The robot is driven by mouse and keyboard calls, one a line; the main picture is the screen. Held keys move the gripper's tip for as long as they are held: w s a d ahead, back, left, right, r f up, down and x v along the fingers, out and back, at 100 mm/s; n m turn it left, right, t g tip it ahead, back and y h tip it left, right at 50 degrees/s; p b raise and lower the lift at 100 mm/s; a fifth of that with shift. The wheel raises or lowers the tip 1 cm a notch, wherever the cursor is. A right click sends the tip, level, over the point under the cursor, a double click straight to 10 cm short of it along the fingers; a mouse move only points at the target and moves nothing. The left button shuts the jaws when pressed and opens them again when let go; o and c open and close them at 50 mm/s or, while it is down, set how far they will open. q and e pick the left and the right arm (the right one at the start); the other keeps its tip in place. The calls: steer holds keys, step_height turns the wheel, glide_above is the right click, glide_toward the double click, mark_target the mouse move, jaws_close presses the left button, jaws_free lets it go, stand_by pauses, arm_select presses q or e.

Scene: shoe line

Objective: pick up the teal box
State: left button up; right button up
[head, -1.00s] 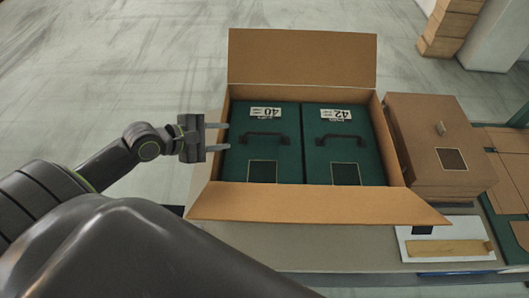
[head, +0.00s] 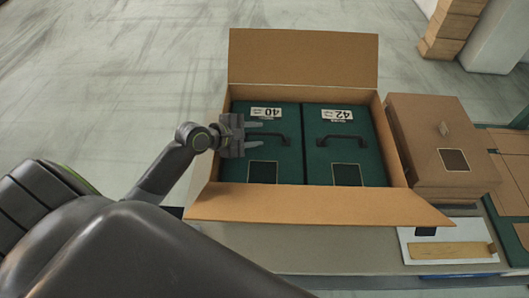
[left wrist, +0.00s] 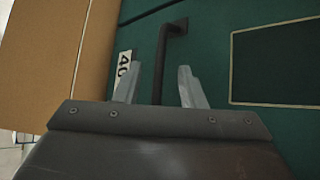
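Two teal boxes lie side by side in an open cardboard carton (head: 310,203). The left teal box (head: 240,170) has a label reading 40, a dark handle (head: 280,138) and a dark square. The right teal box (head: 375,165) has a label reading 42 and its own handle. My left gripper (head: 268,134) is over the left part of the 40 box, its fingers pointing at the handle. In the left wrist view the fingers (left wrist: 158,85) are apart, with the handle (left wrist: 162,60) between them and not clamped. My right gripper is not in view.
The carton's raised back flap (head: 303,58) and side walls surround the teal boxes. A brown box (head: 430,120) stands right of the carton. A white flat box (head: 430,238) lies at the front right. Stacked cartons (head: 450,25) stand at the back right.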

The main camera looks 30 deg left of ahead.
arm_select(q)
steer(key=shift+x, duration=0.95)
steer(key=shift+s, duration=0.1)
steer(key=shift+c, duration=0.2)
jaws_close()
stand_by(0.4)
steer(key=shift+r, duration=0.15)
